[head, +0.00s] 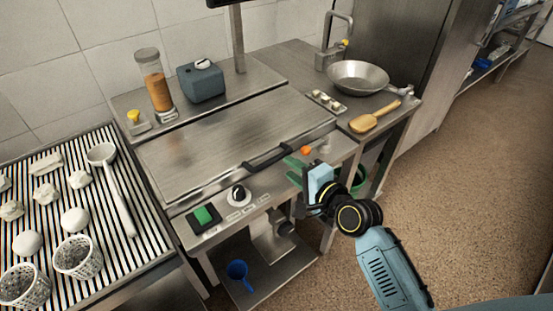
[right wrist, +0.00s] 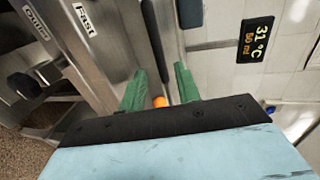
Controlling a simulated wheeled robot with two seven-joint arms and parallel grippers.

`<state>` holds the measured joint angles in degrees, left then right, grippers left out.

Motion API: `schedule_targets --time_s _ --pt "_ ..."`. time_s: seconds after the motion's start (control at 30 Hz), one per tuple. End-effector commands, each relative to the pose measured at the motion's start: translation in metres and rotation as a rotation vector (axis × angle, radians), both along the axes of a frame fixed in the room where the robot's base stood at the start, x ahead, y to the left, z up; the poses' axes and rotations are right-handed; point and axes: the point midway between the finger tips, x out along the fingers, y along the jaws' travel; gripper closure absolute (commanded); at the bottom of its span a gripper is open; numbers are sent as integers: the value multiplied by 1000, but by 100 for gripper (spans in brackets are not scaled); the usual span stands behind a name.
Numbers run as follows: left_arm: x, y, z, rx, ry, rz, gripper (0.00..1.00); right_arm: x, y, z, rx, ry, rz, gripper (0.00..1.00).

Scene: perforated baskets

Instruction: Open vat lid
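The vat lid (head: 235,142) is a flat brushed-metal panel, lying closed on the vat in the middle of the head view. Its black bar handle (head: 267,157) runs along the front edge. My right gripper (head: 291,169) is just right of the handle and in front of the lid's edge, with green fingers. In the right wrist view the right gripper (right wrist: 160,82) has its fingers apart, with the dark handle (right wrist: 155,40) beyond the tips. An orange knob (right wrist: 159,101) shows between the fingers. The left gripper is out of view.
The front panel has a green switch (head: 203,215) and black dial (head: 239,194). Behind the lid stand a spice jar (head: 154,80) and blue-grey box (head: 201,82). A pan (head: 358,77) sits right; perforated baskets (head: 78,257) stand left.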

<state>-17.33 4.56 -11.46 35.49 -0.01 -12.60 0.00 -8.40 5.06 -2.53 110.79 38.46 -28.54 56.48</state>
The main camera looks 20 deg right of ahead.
Motion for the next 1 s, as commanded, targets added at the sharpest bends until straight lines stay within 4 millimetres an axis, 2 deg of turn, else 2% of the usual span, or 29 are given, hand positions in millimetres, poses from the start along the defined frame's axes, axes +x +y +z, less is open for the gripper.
schedule_targets --time_s 0.1,0.3,0.5,0.77,1.0 --pt "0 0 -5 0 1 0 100 25 9 -6 1 -2 0 67" --pt "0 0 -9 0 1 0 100 53 19 -13 -1 0 -1 67" --pt "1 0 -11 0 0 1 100 64 23 -15 -3 1 1 67" --pt "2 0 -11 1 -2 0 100 65 24 -15 -3 1 -1 67" --pt "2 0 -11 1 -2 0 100 65 24 -15 -3 1 -1 96"
